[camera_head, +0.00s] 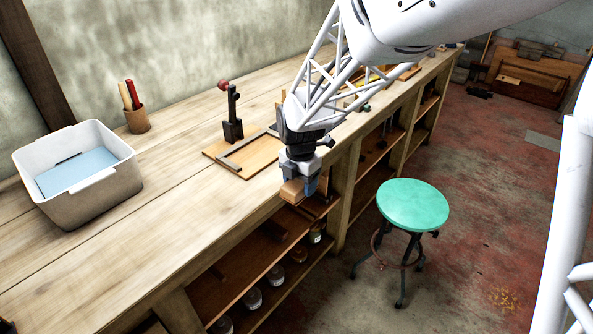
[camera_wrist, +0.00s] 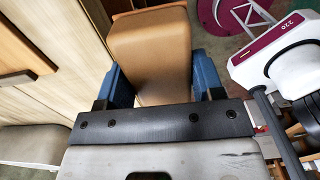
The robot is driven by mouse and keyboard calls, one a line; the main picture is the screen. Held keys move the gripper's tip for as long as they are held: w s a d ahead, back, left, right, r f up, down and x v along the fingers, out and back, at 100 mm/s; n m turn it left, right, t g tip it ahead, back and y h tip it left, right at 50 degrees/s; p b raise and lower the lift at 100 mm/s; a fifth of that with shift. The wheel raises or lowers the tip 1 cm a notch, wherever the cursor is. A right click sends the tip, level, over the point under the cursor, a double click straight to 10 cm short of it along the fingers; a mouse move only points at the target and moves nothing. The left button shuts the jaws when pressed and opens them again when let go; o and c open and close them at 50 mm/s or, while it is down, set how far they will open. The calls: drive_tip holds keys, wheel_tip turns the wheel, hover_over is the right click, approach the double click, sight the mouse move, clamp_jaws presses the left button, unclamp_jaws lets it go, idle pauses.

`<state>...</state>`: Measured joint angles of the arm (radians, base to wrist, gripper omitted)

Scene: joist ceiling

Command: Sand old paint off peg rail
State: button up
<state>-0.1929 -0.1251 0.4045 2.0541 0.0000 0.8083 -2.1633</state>
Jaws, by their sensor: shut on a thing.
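My gripper (camera_head: 306,187) is at the front edge of the workbench, with its fingers pointing down. In the wrist view its blue fingers (camera_wrist: 160,68) are shut on a tan-brown block (camera_wrist: 152,38) with rounded edges, probably the sanding block. The block also shows in the head view (camera_head: 291,191), at or just beyond the bench edge; I cannot tell whether it touches anything. No peg rail can be clearly made out; my arm hides part of the bench behind it.
A wooden board (camera_head: 258,167) with a black, red-knobbed clamp (camera_head: 233,120) lies on the bench (camera_head: 165,185). A white bin (camera_head: 95,200) and a tool cup (camera_head: 137,122) stand left. A green stool (camera_head: 412,205) stands on the floor right. The bench's near left is clear.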

drive_tip(key=o, duration=0.4)
drive_tip(key=shift+c, duration=1.3)
drive_tip(key=shift+w+r, duration=0.15)
drive_tip(key=shift+w, duration=0.35)
drive_tip(key=w+d+r, duration=0.1)
drive_tip(key=w+r, duration=0.1)
drive_tip(key=w, duration=1.2)
drive_tip(key=w+d+r, duration=0.1)
drive_tip(key=w+r, duration=0.1)
drive_tip(key=w, duration=1.2)
drive_tip(key=w+d+r, duration=0.1)
drive_tip(key=w+r, duration=0.2)
drive_tip(key=w, duration=1.1)
drive_tip(key=shift+w+d, duration=0.2)
